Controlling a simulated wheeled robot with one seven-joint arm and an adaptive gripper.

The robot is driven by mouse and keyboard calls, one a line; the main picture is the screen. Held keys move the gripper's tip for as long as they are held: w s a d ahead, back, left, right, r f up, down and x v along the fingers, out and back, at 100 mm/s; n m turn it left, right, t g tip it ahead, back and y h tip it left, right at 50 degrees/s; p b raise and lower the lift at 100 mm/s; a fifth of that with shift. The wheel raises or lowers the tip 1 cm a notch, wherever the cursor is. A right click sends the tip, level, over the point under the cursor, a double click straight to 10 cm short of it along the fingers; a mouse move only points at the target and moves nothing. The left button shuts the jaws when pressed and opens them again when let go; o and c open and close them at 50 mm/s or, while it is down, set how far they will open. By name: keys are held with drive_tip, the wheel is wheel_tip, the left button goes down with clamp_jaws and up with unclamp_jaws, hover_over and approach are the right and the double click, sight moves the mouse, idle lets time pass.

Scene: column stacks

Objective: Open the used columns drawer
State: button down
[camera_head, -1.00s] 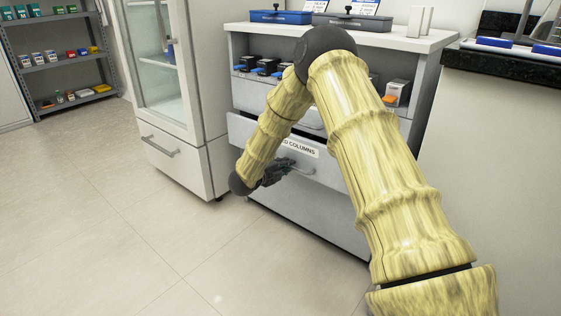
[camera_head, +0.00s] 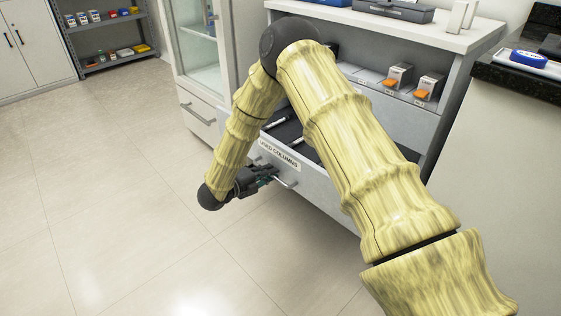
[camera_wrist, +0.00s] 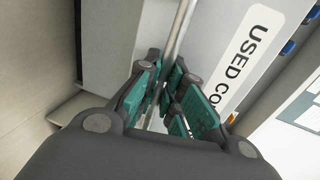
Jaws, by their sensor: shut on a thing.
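The used columns drawer (camera_head: 318,183) is pulled out of the grey cabinet, with a white "USED COLUMNS" label (camera_head: 279,154) on its front. White column-like items (camera_head: 277,122) lie on its dark interior, partly hidden by my arm. My gripper (camera_head: 268,177) is at the drawer's front, shut on the metal bar handle (camera_head: 287,182). In the wrist view, the green-padded fingers (camera_wrist: 172,92) close around the handle bar (camera_wrist: 181,28), beside the label (camera_wrist: 248,52).
Open shelf compartments above the drawer hold boxes with orange parts (camera_head: 428,87). A glass-door cabinet (camera_head: 200,60) stands left of the cabinet. A dark-topped counter (camera_head: 500,68) is at the right. The tiled floor (camera_head: 110,200) at left and front is clear.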

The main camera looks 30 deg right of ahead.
drive_tip(key=shift+f+v, duration=0.2)
drive_tip(key=shift+v, duration=0.85)
drive_tip(key=c, duration=1.5)
unclamp_jaws()
drive_tip(key=shift+a, duration=0.15)
drive_tip(key=v, duration=1.1)
drive_tip(key=shift+s+a, duration=0.1)
drive_tip(key=shift+a, duration=0.25)
